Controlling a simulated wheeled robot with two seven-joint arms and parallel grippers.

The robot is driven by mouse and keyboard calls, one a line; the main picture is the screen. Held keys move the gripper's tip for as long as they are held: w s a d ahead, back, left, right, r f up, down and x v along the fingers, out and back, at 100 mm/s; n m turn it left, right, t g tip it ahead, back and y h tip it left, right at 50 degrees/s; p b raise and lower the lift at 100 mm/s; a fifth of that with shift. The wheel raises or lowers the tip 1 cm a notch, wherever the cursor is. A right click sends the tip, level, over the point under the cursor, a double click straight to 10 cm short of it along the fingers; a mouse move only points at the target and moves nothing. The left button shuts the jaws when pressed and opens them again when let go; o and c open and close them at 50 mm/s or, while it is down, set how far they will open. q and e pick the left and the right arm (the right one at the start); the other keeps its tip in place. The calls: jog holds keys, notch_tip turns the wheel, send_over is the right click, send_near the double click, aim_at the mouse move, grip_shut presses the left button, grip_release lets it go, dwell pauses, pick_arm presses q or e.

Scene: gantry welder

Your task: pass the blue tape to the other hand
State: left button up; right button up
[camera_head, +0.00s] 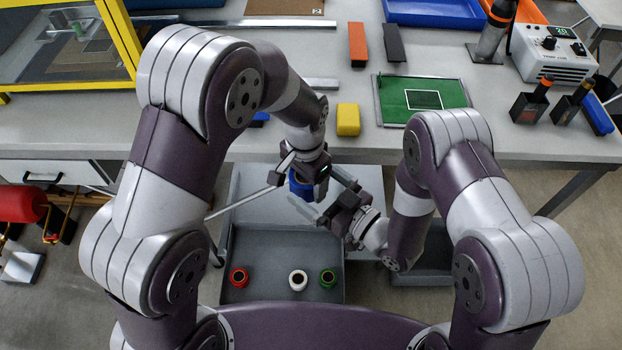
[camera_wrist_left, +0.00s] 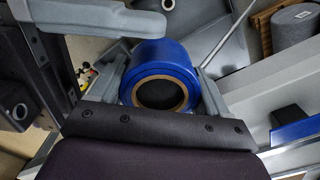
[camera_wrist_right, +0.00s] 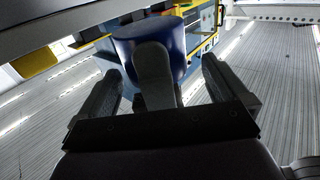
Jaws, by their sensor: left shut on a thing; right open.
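The blue tape (camera_head: 301,187) is a blue roll with a brown core, held above the grey tray below the bench edge. My left gripper (camera_head: 309,172) is shut on it. In the left wrist view the blue tape (camera_wrist_left: 165,68) sits between the two fingers, its core opening facing the camera. My right gripper (camera_head: 335,205) is open and empty, close to the right of the tape. In the right wrist view the blue tape (camera_wrist_right: 178,38) is ahead of the open fingers, and a grey finger stands in front of it. I cannot tell whether the right fingers touch anything.
Above is the bench (camera_head: 300,142) with a yellow block (camera_head: 348,120) and a green mat (camera_head: 450,92). The bench's front edge is close beyond both grippers.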

jog(key=shift+x, duration=1.3)
jog(key=c, duration=1.1)
pick_arm(q)
jog(key=o, duration=1.1)
pick_arm(e)
jog(key=shift+o, duration=0.2)
pick_arm(q)
notch_tip(320, 180, up, 7)
jog(key=shift+f, duration=0.15)
jog(key=shift+w+a+r+n, duration=0.2)
jog(key=shift+a+r, duration=0.4)
jog(key=shift+a, duration=0.05)
jog(key=shift+w+a+r+n, duration=0.15)
jog(key=shift+a+r+n, duration=0.05)
jog(key=shift+a+r, duration=0.4)
pick_arm(e)
jog(key=shift+d, duration=0.15)
jog(key=shift+w, duration=0.15)
jog(key=shift+s, duration=0.25)
jog(key=shift+w, duration=0.2)
pick_arm(q)
jog(key=s+a+f+n+t, duration=0.1)
jog(key=s+a+f+n, duration=0.2)
jog(key=s+a+n, duration=0.4)
jog(key=s+a, duration=0.3)
jog(key=s, duration=0.2)
jog(key=shift+a+f, duration=0.35)
